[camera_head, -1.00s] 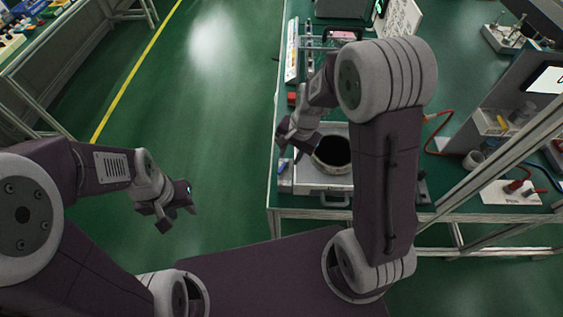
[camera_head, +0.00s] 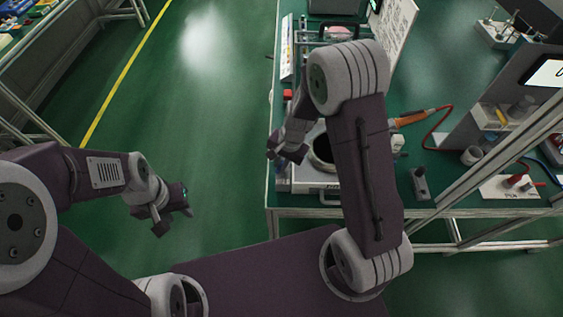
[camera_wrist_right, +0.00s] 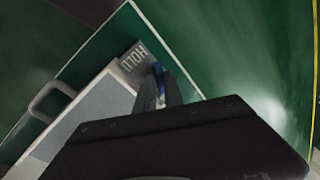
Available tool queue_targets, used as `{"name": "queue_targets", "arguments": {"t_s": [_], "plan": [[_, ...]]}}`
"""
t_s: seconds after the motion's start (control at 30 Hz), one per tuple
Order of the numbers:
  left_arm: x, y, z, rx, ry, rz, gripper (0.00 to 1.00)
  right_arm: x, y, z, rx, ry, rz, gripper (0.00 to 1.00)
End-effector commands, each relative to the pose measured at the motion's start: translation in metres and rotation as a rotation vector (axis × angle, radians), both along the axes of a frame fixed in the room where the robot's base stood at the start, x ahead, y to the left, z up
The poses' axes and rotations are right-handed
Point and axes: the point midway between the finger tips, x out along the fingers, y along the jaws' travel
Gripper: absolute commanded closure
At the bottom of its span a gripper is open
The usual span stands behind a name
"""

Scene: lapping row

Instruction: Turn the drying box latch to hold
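The drying box (camera_head: 318,189) is a pale metal case with a round dark opening, at the table's near left corner. In the right wrist view its grey body (camera_wrist_right: 87,117) carries a handle. A grey plate marked HOLD (camera_wrist_right: 134,56) lies beside it, and a small blue part (camera_wrist_right: 159,80), perhaps the latch, shows by my fingers. My right gripper (camera_head: 285,156) is over the box's left side, fingers apart. I cannot tell whether they touch the blue part, and the latch's setting is hidden. My left gripper (camera_head: 172,222) is open and empty over the floor.
The green table (camera_head: 440,75) carries a rack (camera_head: 302,32), an orange-handled tool (camera_head: 410,118) with a red cable, a small grey block (camera_head: 419,183) and a white panel (camera_head: 510,188). A slanting metal rail crosses at right. The floor left of the table is clear.

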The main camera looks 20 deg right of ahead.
Motion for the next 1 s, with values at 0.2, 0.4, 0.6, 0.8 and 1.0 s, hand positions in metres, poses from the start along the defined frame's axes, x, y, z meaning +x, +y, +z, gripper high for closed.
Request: {"name": "queue_targets", "arguments": {"t_s": [0.2,0.4,0.6,0.8,1.0], "plan": [[0.0,0.0,-0.024,0.0,0.0,0.0,0.64,-0.001,-0.008,-0.004,0.0,-0.005,0.229,1.0],[0.0,0.0,-0.028,0.0,0.0,0.0,0.64,-0.003,-0.014,0.0,0.0,-0.004,0.445,1.0],[0.0,0.0,-0.027,0.0,0.0,0.0,0.64,-0.004,-0.014,0.001,-0.001,-0.003,0.473,1.0],[0.0,0.0,-0.027,0.0,0.0,0.0,0.64,-0.004,-0.014,0.001,-0.001,-0.004,0.472,0.68],[0.0,0.0,-0.027,0.0,0.0,0.0,0.64,-0.004,-0.015,0.001,-0.001,-0.002,0.472,0.66]]}}
